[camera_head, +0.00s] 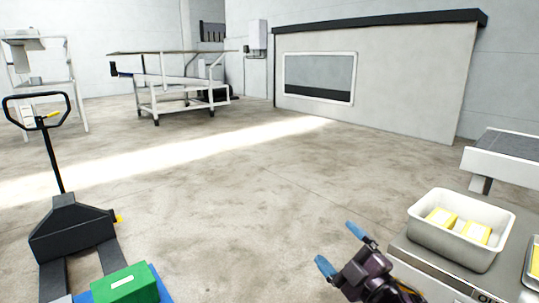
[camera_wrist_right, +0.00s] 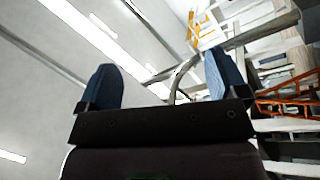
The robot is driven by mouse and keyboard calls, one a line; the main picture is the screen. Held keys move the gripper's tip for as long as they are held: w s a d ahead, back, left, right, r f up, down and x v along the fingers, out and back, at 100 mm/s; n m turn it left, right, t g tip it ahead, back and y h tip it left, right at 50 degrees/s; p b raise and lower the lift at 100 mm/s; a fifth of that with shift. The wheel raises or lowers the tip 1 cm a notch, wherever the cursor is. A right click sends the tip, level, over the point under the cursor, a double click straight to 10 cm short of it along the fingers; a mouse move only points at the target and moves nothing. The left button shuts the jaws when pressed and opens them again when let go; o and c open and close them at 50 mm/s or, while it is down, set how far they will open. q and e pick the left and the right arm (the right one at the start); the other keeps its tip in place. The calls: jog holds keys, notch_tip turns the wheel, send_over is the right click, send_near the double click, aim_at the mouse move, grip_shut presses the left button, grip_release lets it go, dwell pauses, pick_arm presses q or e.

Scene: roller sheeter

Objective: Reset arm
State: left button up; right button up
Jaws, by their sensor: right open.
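My right gripper (camera_head: 338,247) is at the lower right of the head view, beside the near left edge of the counter. Its two blue-tipped fingers are spread apart with nothing between them. In the right wrist view the gripper (camera_wrist_right: 165,82) also shows open and empty, with the ceiling and some frames far behind it. My left gripper is not in either view.
A white tray (camera_head: 440,236) with yellow packs (camera_head: 476,232) stands on the counter (camera_head: 412,258) at right. A pallet jack (camera_head: 68,228) with a green box (camera_head: 125,285) is at lower left. A wheeled table (camera_head: 175,80) stands far back. The middle floor is clear.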

jog(key=s+d+f+m+g+h, duration=0.1)
jog(key=s+d+f+m+h, duration=0.1)
jog(key=s+d+f+m, duration=0.3)
jog(key=f+m+g+h, duration=0.1)
jog(key=f+m+h, duration=0.15)
jog(key=f, duration=0.35)
jog(key=s+d+f+m+h, duration=0.3)
jog(key=f, duration=0.3)
jog(key=s+d+f+m+g+h, duration=0.1)
jog(key=s+d+f+m+g, duration=0.1)
jog(key=s+f, duration=0.5)
jog(key=s+d+f+m+g+h, duration=0.2)
jog(key=s+f, duration=0.5)
jog(key=s, duration=0.5)
jog(key=shift+s+d+f+m+g, duration=0.2)
jog(key=shift+s+d+m+g, duration=0.15)
jog(key=shift+d+m, duration=0.35)
